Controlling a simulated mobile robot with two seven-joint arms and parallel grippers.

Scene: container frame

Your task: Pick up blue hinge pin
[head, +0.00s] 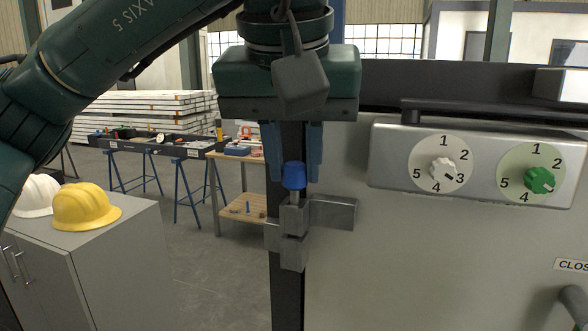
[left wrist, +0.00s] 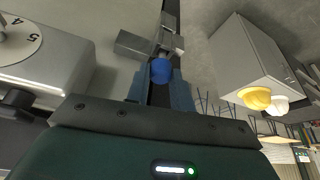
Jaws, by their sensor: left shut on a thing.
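The blue hinge pin (head: 293,177) stands upright at the metal hinge (head: 293,218) on the edge of the grey panel. Its blue head shows above the hinge, with a short piece of silver shaft below it. The rest of the shaft is hidden in the hinge. My left gripper (head: 293,172) points down from above, with its blue fingers on both sides of the pin's head, shut on it. In the left wrist view the blue head of the pin (left wrist: 161,70) lies between the fingertips. My right gripper is not in view.
A control box with a white knob (head: 443,169) and a green knob (head: 540,180) is on the panel at right. A grey cabinet (head: 130,255) with yellow and white helmets stands at left. A workbench (head: 240,208) is behind. Open floor lies between.

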